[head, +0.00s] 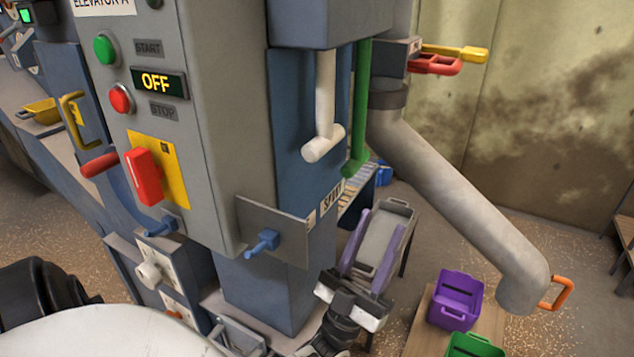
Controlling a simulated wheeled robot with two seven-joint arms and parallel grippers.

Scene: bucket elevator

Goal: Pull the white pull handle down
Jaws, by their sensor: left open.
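The white pull handle (324,100) hangs from the underside of a grey box on the elevator, with a thick rounded grip at its lower end. My left gripper (380,224) is at lower centre, below and right of the handle in the picture and apart from it. Its two purple fingers are spread wide and point up. Nothing shows held between them; a grey tray-like thing (378,240) shows behind the gap. My right gripper is not in view.
A green handle (361,110) hangs close right of the white one. A grey chute pipe (450,190) slopes down to the right. The control cabinet (225,120), reading OFF, stands left. A blue lever (263,243) sticks out below. Purple (455,298) and green (474,346) bins stand at lower right.

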